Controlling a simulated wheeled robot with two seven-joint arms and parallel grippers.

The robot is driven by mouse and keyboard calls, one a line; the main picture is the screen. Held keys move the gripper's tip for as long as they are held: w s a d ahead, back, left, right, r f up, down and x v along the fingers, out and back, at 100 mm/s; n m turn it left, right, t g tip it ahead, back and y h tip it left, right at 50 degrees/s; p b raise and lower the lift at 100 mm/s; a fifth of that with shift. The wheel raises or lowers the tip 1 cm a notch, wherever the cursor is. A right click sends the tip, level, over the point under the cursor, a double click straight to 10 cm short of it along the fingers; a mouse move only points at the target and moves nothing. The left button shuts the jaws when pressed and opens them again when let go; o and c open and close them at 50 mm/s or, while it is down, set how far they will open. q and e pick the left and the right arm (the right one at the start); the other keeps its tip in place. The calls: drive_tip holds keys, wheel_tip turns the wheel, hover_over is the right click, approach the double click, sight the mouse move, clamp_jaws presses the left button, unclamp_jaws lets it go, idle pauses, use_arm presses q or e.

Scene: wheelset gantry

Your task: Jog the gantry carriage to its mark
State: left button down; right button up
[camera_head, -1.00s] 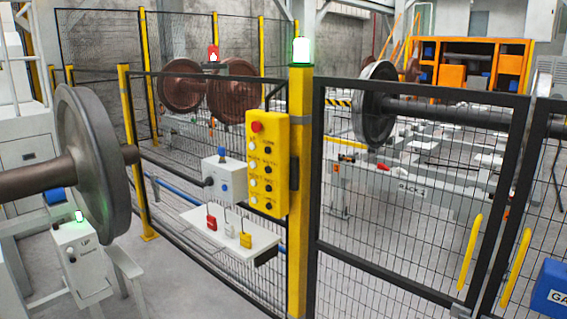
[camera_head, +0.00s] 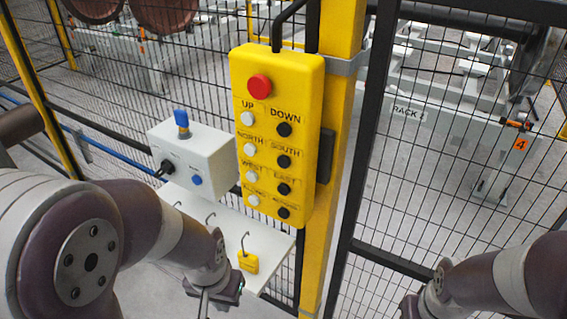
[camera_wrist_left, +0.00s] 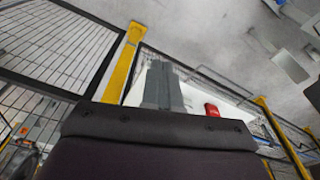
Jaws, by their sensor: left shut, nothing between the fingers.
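The yellow pendant (camera_head: 277,140) hangs upright on the yellow post. It has a red button (camera_head: 260,86) on top and rows of white and black buttons below, marked UP, DOWN, NORTH, SOUTH, WEST and EAST; the lowest labels are too small to read. My left gripper (camera_head: 204,297) is low in the head view, left of and below the pendant, apart from it. Its fingers show together in the left wrist view (camera_wrist_left: 163,86), shut and empty. My right arm enters at the lower right; its gripper is mostly cut off. I cannot make out the gantry carriage or its mark.
A grey box (camera_head: 193,158) with a blue-topped switch is left of the pendant. Below is a white shelf (camera_head: 272,243) with hooks and a yellow padlock (camera_head: 248,262). Mesh fence panels flank the yellow post (camera_head: 340,150). A rack with an orange 4 tag (camera_head: 521,144) stands behind.

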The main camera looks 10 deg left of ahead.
sight(284, 189)
use_arm(q)
drive_tip(key=w+d+f+n+t+b, duration=0.1)
drive_tip(key=w+d+n+t+b, duration=0.15)
drive_tip(key=w+t, duration=0.35)
drive_tip(key=w+d+f+n+t+b, duration=0.1)
drive_tip(key=w+d+n+t, duration=0.2)
drive_tip(key=w, duration=0.6)
wheel_tip(284, 189, up, 8)
drive_tip(key=s+a+n+t+y+b, duration=0.2)
drive_tip(key=n+t+y, duration=0.3)
drive_tip(key=t+y, duration=0.3)
drive_tip(key=shift+t, duration=0.7)
drive_tip(key=shift+r, duration=0.1)
drive_tip(key=w+d+b, duration=0.1)
drive_tip(key=w+d, duration=0.2)
drive_tip(key=w, duration=0.5)
drive_tip(key=shift+w, duration=0.15)
